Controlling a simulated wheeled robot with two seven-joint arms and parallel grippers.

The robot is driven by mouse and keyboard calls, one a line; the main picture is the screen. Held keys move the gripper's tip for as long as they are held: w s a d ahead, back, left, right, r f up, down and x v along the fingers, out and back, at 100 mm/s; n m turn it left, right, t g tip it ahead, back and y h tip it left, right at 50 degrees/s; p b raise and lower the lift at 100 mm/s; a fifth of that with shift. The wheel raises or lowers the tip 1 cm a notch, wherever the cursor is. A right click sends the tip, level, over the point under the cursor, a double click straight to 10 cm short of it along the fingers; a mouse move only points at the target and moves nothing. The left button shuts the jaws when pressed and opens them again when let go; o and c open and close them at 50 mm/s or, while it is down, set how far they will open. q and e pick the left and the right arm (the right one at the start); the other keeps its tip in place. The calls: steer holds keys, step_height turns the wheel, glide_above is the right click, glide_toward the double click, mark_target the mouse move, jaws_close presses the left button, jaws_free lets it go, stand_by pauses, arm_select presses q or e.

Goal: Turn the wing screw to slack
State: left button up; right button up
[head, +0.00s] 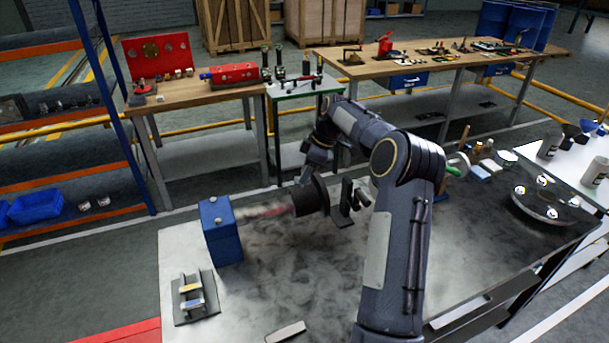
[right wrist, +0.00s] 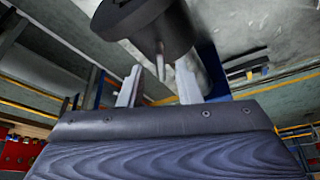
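A dark round cylinder (head: 311,196) lies on its side above the grey bench, at the end of a blurred grey and red shaft from a blue block (head: 222,232). In the right wrist view the dark cylinder (right wrist: 145,22) fills the top, and a thin pale pin (right wrist: 160,62) points from it between my fingers. The pin may be part of the wing screw; no wings can be made out. My right gripper (right wrist: 160,76) is open, a finger on each side of the pin with visible gaps. In the head view its fingertips are hidden behind the cylinder. My left gripper is not in view.
A dark bracket (head: 349,207) stands right of the cylinder. A small metal fixture (head: 194,297) sits at the bench's front left. A round plate with shiny knobs (head: 545,203) is at the right. Wooden benches with tools stand behind. The bench's front middle is mostly clear.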

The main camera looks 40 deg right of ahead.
steer(key=v, duration=0.6)
steer(key=shift+r+b, duration=0.2)
steer(key=shift+b, duration=0.1)
steer(key=shift+s, duration=0.15)
